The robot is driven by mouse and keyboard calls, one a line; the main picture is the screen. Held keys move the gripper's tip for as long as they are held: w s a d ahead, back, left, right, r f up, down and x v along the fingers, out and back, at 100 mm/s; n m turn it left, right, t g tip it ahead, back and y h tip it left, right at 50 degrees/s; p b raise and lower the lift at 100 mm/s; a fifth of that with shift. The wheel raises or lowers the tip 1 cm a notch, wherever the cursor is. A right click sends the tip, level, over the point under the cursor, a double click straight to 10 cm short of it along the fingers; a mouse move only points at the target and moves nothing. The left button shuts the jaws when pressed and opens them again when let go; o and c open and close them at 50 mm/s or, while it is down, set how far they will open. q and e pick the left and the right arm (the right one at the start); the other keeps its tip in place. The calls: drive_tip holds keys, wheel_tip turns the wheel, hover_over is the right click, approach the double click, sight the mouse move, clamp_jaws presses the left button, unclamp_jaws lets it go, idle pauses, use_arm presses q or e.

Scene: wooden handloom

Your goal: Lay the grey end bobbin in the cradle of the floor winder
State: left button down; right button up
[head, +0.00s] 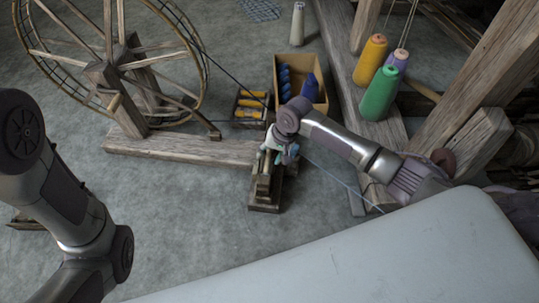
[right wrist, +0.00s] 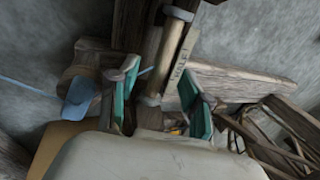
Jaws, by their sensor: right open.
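The floor winder's wooden stand (head: 265,193) is on the floor at the middle of the head view. My right gripper (head: 276,156) is over its top and hides part of it. In the right wrist view my gripper (right wrist: 160,100) has its two green-padded fingers apart. Between them runs a wooden piece (right wrist: 165,55) with grey collars near both ends. I cannot tell whether this is the grey end bobbin or part of the winder, nor whether the fingers touch it. My left gripper is out of view; only its arm shows at the left.
A large spoked wheel (head: 197,70) stands left on a wooden beam (head: 185,148). Behind the winder are a tray of yellow bobbins (head: 250,103) and a box (head: 288,62) with blue ones. Yellow (head: 370,60) and green (head: 380,95) cones stand right. A pale cone (head: 297,24) stands behind.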

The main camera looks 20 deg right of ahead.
drive_tip(key=v, duration=1.1)
drive_tip(key=shift+r, duration=0.2)
